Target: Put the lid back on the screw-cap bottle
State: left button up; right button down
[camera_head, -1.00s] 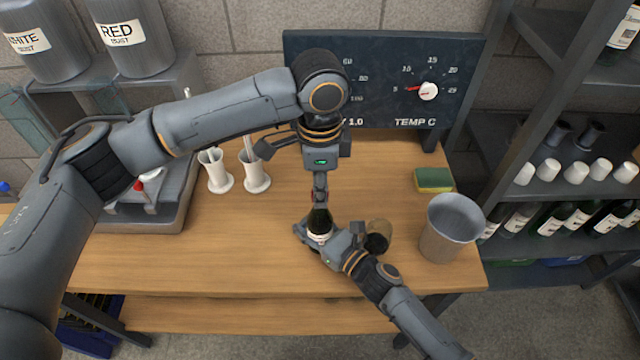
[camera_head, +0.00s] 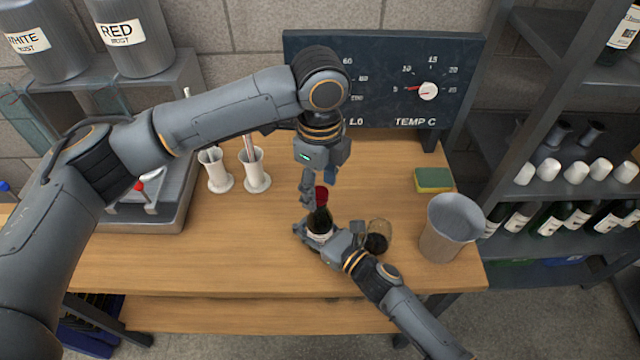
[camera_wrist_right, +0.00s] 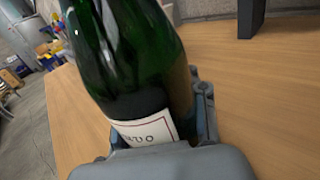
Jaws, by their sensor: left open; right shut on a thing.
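The dark green screw-cap bottle (camera_head: 319,220) stands upright at the table's front middle. My right gripper (camera_head: 322,236) is shut around its body. The right wrist view shows the green glass (camera_wrist_right: 125,55) and white label (camera_wrist_right: 145,131) close up; the bottle's top is out of that frame. The red lid (camera_head: 321,193) shows at the top of the bottle's neck, and appears to sit on it; whether it is fully seated I cannot tell. My left gripper (camera_head: 311,190) is open, just above and beside the lid, its fingers partly overlapping it.
A glass with dark liquid (camera_head: 377,240) stands right of the bottle, near my right gripper. A grey bucket (camera_head: 450,230) and a sponge (camera_head: 433,180) are farther right. Two white cylinder stands (camera_head: 256,178) are at the back left. The table's front left is clear.

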aim_at(320, 222)
pick_arm(q)
notch_tip(320, 222, up, 12)
jog(key=shift+f, duration=0.2)
pick_arm(e)
jog(key=c, duration=0.6)
grip_release()
jog(key=shift+c, duration=0.2)
jog(key=shift+r, duration=0.1)
notch_tip(320, 222, up, 10)
dwell(0.4)
